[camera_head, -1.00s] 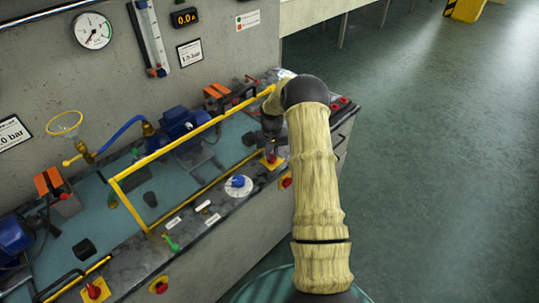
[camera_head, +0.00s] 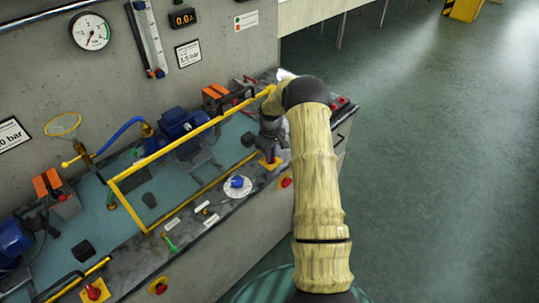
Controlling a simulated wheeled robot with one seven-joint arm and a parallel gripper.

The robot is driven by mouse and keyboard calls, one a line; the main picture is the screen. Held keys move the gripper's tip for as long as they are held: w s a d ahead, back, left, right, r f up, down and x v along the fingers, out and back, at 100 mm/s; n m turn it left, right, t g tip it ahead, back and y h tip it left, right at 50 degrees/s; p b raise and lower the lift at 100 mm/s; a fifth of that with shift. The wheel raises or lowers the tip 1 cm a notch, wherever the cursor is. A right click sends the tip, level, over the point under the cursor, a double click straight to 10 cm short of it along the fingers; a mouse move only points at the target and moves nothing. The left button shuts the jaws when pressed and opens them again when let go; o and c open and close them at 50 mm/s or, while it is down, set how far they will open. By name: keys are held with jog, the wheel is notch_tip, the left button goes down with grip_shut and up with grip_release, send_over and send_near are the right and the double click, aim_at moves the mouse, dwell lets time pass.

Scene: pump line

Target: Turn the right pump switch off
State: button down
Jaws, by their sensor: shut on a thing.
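The right pump switch is a red handle on a yellow plate (camera_head: 267,166) near the right end of the bench top. My gripper (camera_head: 270,153) is dark and points down onto this switch, shut on its red handle. The fingers hide most of the handle, so its exact angle is hard to tell. A similar red switch on a yellow plate, the left one (camera_head: 94,291), stands at the lower left of the bench.
A blue knob on a white dial (camera_head: 238,184) sits left of my gripper. A yellow rail frame (camera_head: 190,137) rises behind it. Red stop buttons (camera_head: 286,182) and (camera_head: 159,286) are on the bench front. A blue pump (camera_head: 180,124) stands farther back.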

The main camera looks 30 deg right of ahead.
jog(key=shift+s+f, duration=0.1)
jog(key=c, duration=1.4)
grip_release()
jog(key=shift+r, duration=0.2)
notch_tip(320, 180, up, 17)
jog(key=b, duration=0.1)
jog(key=shift+b, duration=0.3)
jog(key=shift+a+r, duration=0.1)
